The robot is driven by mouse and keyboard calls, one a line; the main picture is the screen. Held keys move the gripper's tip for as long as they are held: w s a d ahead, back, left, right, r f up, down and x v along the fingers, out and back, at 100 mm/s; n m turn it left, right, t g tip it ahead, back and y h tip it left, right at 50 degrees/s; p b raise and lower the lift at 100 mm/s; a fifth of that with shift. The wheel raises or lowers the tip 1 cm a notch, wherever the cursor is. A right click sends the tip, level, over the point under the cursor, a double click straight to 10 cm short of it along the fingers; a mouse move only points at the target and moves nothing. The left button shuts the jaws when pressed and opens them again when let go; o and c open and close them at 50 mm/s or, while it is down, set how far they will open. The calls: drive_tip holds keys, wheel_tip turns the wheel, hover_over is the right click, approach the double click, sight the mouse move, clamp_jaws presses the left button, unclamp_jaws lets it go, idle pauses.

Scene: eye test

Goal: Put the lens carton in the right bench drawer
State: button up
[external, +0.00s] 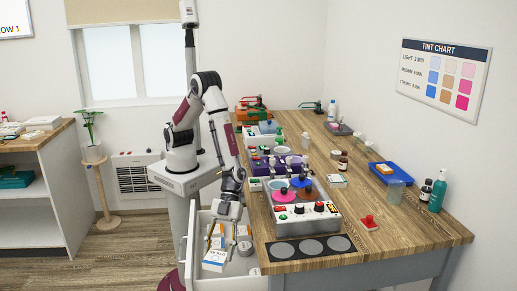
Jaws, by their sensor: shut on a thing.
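A white drawer (197,236) stands open at the left end of the bench, with cartons and small round things inside. My gripper (223,238) points down into this drawer. It is shut on a small white carton with orange and dark print, which I take as the lens carton (216,257). The carton is low inside the drawer; I cannot tell whether it touches the drawer floor. The fingers hide part of it, and other pale packs lie close behind it.
The wooden bench (387,233) carries a tint bath unit (303,215) with colored pots, a dark mat with round pads (311,248), a red stamp-like thing (368,222), bottles (438,191) and a blue tray (389,173). The bench edge is close to my gripper's right.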

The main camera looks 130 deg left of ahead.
sight(220, 263)
drive_tip(key=shift+f, duration=2.6)
drive_tip(key=shift+f, duration=1.9)
drive_tip(key=shift+f, duration=0.15)
drive_tip(key=o, duration=1.2)
